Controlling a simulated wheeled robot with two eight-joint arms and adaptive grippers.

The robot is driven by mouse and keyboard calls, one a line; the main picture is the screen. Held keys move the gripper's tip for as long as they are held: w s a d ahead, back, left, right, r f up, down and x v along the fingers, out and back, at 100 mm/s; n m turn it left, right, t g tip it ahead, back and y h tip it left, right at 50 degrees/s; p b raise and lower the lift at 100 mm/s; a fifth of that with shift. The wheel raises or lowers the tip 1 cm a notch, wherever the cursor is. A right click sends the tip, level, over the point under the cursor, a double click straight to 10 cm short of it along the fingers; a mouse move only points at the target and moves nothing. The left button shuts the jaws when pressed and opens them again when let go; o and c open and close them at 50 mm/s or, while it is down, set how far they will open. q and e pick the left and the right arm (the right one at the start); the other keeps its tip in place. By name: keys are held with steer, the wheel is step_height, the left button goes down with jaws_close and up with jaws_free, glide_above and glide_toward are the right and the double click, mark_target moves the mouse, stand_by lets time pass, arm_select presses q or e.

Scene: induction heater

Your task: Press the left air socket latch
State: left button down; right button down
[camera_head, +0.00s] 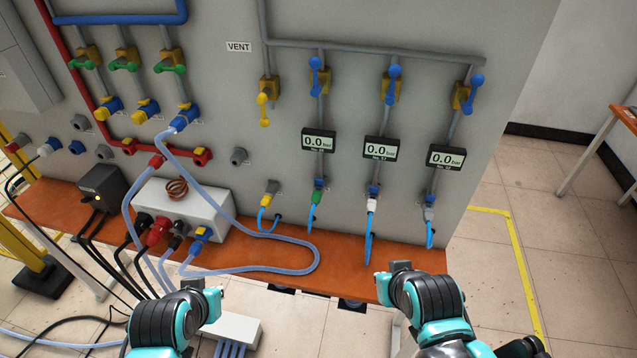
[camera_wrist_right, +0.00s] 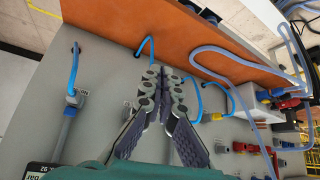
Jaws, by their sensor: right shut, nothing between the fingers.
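Several air sockets with thin blue hoses line the lower panel in the head view: a yellow-and-grey one (camera_head: 270,191), a green one (camera_head: 318,192), a white one (camera_head: 373,200) and a grey one (camera_head: 429,209). The green one is leftmost under the gauges. In the right wrist view my right gripper (camera_wrist_right: 164,74) is shut and empty, in front of the panel among the hoses, and covers part of the socket row. The grey socket (camera_wrist_right: 72,103) shows to its left. I cannot tell whether it touches a latch.
An orange shelf (camera_head: 255,257) runs below the panel. A white box (camera_head: 185,204) with a copper coil and several plugs stands on it, with a loose clear hose loop (camera_head: 316,253) beside it. Gauges (camera_head: 381,149) and valves are above the sockets.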

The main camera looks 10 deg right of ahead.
stand_by(0.4)
steer(key=w+a+r+n+t+h+p, duration=0.2)
steer(key=w+a+n, duration=0.5)
steer(key=n, duration=0.9)
steer(key=w+a+r+n+t+h+p, duration=0.1)
steer(key=w+a+r+n+p, duration=0.4)
steer(key=n, duration=1.1)
steer(key=w+a+t, duration=0.1)
steer(key=w+a, duration=0.1)
steer(key=a, duration=0.2)
steer(key=shift+r+h, duration=0.3)
steer(key=shift+h, duration=0.1)
steer(key=shift+w, duration=0.15)
steer(key=b, duration=0.2)
glide_toward(318, 185)
steer(key=f, duration=0.1)
steer(key=w+f, duration=0.1)
steer(key=f, duration=0.1)
steer(key=shift+w+d+f, duration=0.25)
steer(key=shift+d+f, duration=0.1)
steer(key=w, duration=0.1)
steer(key=w+d, duration=0.1)
steer(key=w, duration=0.1)
steer(key=shift+r+b, duration=0.15)
steer(key=shift+b, duration=0.2)
steer(key=shift+w, duration=0.3)
